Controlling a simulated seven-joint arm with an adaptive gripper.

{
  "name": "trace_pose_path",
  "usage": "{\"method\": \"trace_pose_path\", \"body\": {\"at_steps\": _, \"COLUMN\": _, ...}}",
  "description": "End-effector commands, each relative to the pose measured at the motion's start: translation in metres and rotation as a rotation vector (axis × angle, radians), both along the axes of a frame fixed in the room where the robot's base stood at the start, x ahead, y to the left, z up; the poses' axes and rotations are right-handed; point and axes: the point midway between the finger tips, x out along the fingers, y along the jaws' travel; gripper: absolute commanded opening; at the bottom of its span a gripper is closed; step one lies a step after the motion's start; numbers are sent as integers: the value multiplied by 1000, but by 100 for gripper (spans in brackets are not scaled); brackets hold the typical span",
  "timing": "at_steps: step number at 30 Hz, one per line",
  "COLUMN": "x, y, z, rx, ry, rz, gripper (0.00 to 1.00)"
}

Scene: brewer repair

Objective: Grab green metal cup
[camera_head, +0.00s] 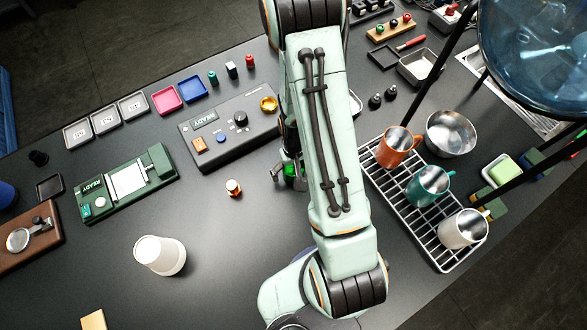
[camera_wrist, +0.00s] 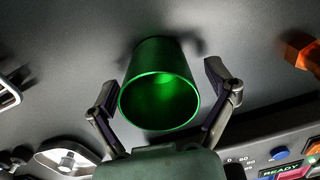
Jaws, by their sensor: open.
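The green metal cup (camera_wrist: 158,98) is in the middle of the wrist view, its open mouth facing the camera. My gripper (camera_wrist: 160,78) is open, with one finger on each side of the cup. A gap shows between the cup and each finger, so they look apart. In the head view only a small green patch of the cup (camera_head: 290,170) shows beside my arm; my arm hides the rest. A dark part of my gripper (camera_head: 279,167) shows next to it.
A wire rack (camera_head: 399,202) at right holds an orange mug (camera_head: 397,146), a teal mug (camera_head: 427,187) and a white mug (camera_head: 462,229). A grey READY device (camera_head: 235,140) is left of my arm. A copper-coloured piece (camera_head: 233,188) and a white cup (camera_head: 160,256) stand on the table.

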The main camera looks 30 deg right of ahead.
Motion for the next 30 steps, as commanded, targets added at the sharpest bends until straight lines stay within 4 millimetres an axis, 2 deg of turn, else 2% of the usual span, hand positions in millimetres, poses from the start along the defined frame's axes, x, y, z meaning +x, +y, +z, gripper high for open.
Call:
{"method": "trace_pose_path", "body": {"at_steps": 2, "x": 0, "y": 0, "z": 0, "rx": 0, "ry": 0, "rz": 0, "gripper": 85}}
{"method": "trace_pose_path", "body": {"at_steps": 9, "x": 0, "y": 0, "z": 0, "rx": 0, "ry": 0, "rz": 0, "gripper": 16}}
{"method": "trace_pose_path", "body": {"at_steps": 18, "x": 0, "y": 0, "z": 1, "rx": 0, "ry": 0, "rz": 0, "gripper": 17}}
{"method": "trace_pose_path", "body": {"at_steps": 22, "x": 1, "y": 0, "z": 7, "rx": 0, "ry": -2, "rz": 1, "gripper": 17}}
{"method": "trace_pose_path", "body": {"at_steps": 26, "x": 1, "y": 0, "z": 24, "rx": -2, "ry": -5, "rz": 1, "gripper": 17}}
{"method": "trace_pose_path", "body": {"at_steps": 30, "x": 1, "y": -1, "z": 53, "rx": -3, "ry": -8, "rz": 0, "gripper": 17}}
